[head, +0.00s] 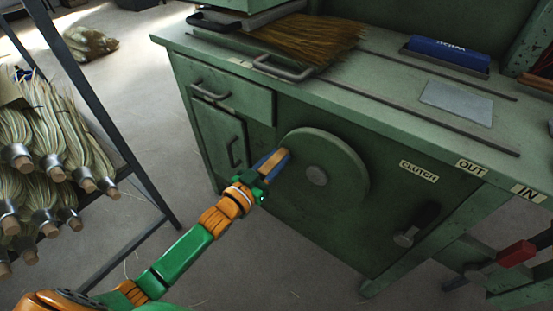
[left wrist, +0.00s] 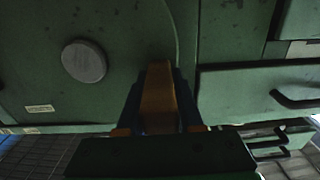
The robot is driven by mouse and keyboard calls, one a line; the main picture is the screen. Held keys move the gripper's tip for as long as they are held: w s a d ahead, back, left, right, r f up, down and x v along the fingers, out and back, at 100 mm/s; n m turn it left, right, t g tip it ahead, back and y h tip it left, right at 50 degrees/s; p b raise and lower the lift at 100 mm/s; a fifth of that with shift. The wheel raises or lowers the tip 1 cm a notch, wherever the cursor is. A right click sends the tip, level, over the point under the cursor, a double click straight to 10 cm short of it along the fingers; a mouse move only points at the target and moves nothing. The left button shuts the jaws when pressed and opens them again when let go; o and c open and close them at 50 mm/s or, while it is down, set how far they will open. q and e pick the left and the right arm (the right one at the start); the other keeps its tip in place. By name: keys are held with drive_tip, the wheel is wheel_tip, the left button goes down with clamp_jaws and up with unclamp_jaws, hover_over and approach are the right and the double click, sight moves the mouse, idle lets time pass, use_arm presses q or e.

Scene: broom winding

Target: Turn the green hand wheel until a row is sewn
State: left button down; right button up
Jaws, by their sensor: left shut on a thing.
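The green hand wheel (head: 340,160) is a round disc with a grey hub (head: 316,175) on the front of the green machine. In the left wrist view the wheel (left wrist: 120,35) fills the upper left. My left gripper (head: 273,164) is at the wheel's left rim, with its blue fingers closed on both sides of the wooden crank handle (left wrist: 158,93). The handle is partly hidden by the fingers in the head view. A straw broom head (head: 310,36) lies flat on the bench top under a metal clamp; I cannot make out its stitching. My right gripper is out of view.
A rack of broom bundles (head: 50,140) stands at the left, close to my left arm. A drawer (head: 232,93) is left of the wheel and a clutch knob (head: 405,238) lower right. A red-handled lever (head: 517,254) is at the far right. Floor between rack and machine is open.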

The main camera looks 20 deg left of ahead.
sight(311, 195)
use_arm(q)
drive_tip(key=shift+f, duration=0.15)
idle(0.3)
